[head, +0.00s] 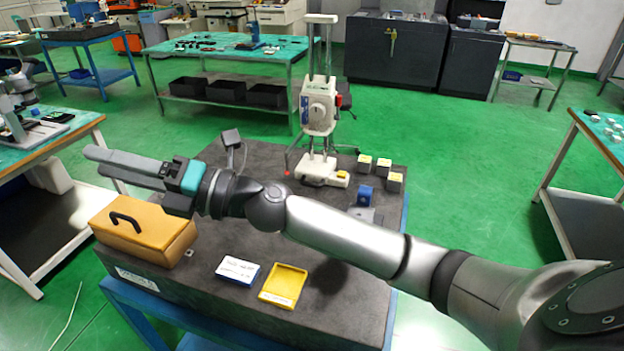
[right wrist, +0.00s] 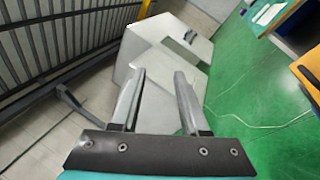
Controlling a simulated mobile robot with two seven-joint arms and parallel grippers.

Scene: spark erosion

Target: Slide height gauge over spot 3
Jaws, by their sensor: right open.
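The height gauge (head: 319,112) stands upright at the back of the dark granite plate (head: 330,300). It has a white base, a white head with a dial, and a tall column. Small grey blocks with yellow tops (head: 383,166) stand to its right; I cannot read any spot number. My right arm reaches across the plate to the left. Its gripper (head: 96,162) is open and empty, above and left of the orange case, well apart from the gauge. In the right wrist view both fingers (right wrist: 160,78) are spread with nothing between them. My left gripper is not in view.
The orange case (head: 140,232) with a black handle sits on the plate's left. A white-labelled box (head: 238,270) and a yellow tray (head: 284,285) lie in front. A blue item (head: 364,196) stands right of the gauge. Workbenches stand around, with green floor between.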

